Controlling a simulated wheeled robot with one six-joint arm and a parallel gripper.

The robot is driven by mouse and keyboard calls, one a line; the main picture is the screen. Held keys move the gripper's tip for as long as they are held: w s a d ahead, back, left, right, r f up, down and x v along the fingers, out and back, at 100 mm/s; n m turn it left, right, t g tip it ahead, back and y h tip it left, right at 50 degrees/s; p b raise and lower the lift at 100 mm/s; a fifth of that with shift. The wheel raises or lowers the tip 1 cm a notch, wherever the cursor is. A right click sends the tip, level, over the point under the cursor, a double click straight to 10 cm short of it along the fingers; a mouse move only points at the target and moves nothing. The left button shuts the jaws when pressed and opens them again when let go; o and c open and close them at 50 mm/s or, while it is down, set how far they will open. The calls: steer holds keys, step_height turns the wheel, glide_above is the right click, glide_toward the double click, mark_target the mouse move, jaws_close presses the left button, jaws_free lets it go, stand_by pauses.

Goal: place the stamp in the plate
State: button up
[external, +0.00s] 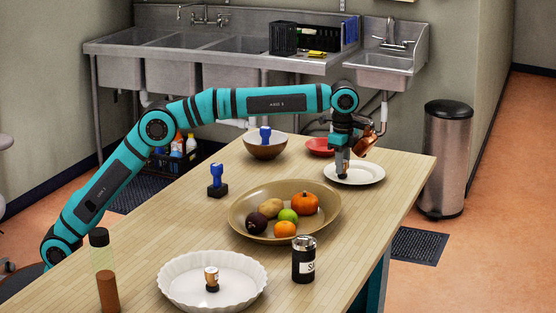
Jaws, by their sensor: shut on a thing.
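The white plate (373,176) lies flat near the far right end of the wooden table. My gripper (342,165) points down over the left part of the plate. It is shut on a small stamp with a dark base (343,176), mostly hidden by the fingers. The base is low over the plate; I cannot tell whether it touches. Another stamp with a blue handle and black base (217,181) stands on the table. A blue-handled one (265,134) is in the brown bowl (265,150). A wooden-handled one (211,278) stands in the white fluted dish (172,287).
A large tan fruit bowl (241,220) stands mid-table. A small red dish (319,147) is just left of the plate. The table's right edge is close to the plate.

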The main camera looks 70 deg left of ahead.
steer(key=shift+f, duration=0.1)
steer(key=o, duration=1)
step_height(320, 180, up, 12)
steer(key=shift+s+r, duration=0.1)
stand_by(0.4)
